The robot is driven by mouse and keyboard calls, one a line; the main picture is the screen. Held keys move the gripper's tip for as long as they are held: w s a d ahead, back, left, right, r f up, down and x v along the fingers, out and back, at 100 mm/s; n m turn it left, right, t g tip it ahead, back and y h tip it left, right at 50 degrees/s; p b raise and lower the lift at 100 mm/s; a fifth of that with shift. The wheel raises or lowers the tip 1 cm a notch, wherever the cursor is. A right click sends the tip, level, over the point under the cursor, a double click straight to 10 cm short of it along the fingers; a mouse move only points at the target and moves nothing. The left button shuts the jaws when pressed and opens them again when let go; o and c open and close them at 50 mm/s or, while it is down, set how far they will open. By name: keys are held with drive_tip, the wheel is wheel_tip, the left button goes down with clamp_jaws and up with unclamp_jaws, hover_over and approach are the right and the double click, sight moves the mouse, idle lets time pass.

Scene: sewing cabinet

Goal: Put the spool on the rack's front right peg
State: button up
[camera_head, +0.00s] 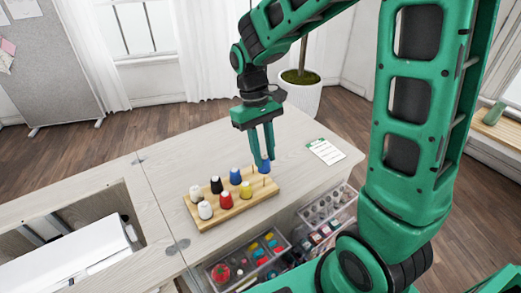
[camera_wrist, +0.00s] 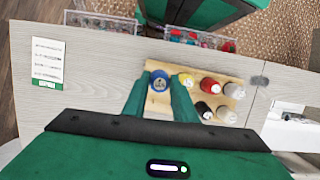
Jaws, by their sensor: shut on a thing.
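My gripper (camera_head: 263,158) points down, shut on a blue spool (camera_head: 265,166) held at its fingertips, over or just behind the rack's right end. In the wrist view the held blue spool (camera_wrist: 159,82) sits between the two green fingers, beside the yellow spool. The wooden rack (camera_head: 196,221) carries two rows of spools: white, black and blue behind, white, red and yellow (camera_head: 246,190) in front. At its right end, a bare peg (camera_head: 264,182) shows in the front row and another (camera_head: 253,170) behind. The exact height of the held spool is hard to tell.
A paper card (camera_head: 325,151) lies on the tabletop right of the rack. Clear bins (camera_head: 250,262) with sewing supplies are below the table's front edge. A white machine (camera_head: 75,262) sits in the cabinet opening at left. The tabletop behind the rack is clear.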

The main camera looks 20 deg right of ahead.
sight(264, 171)
drive_tip(key=shift+w+x, duration=0.2)
drive_tip(key=shift+x, duration=0.65)
drive_tip(key=shift+w+x, duration=0.15)
drive_tip(key=shift+x, duration=0.65)
drive_tip(key=shift+w+x, duration=0.2)
drive_tip(key=shift+x, duration=0.65)
drive_tip(key=shift+a+f, duration=0.1)
drive_tip(key=shift+f, duration=1.05)
drive_tip(key=o, duration=1.1)
drive_tip(key=v, duration=1)
drive_tip(key=shift+r, duration=0.4)
